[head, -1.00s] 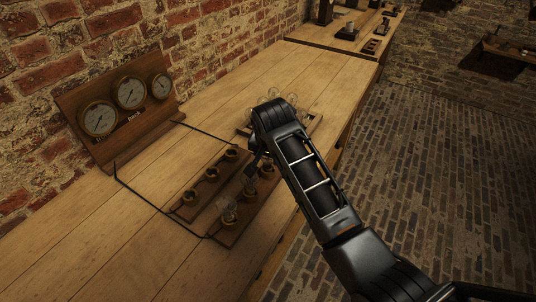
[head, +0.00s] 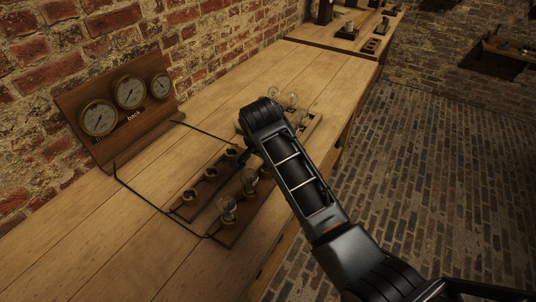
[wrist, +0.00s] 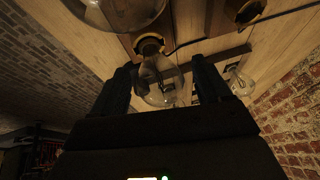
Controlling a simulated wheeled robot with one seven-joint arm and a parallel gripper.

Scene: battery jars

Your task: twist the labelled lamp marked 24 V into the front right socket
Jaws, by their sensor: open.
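The lamp board (head: 229,237) lies on the bench with two rows of brass sockets. A clear lamp (head: 228,208) stands in the nearest socket of the right-hand row. Another lamp (head: 249,181) stands upright in the socket behind it. The back of that row is partly hidden by my arm. The left-hand row has empty sockets, one being the middle socket (head: 211,174). In the wrist view my gripper (wrist: 162,77) is open, its fingers on either side of a clear lamp (wrist: 160,92) in line with a brass socket (wrist: 149,43). Contact cannot be told. The 24 V marking is not readable.
A tray of spare lamps (head: 317,123) sits farther along the bench, partly behind my arm. A gauge panel (head: 120,115) stands by the brick wall, with a cable running to the board.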

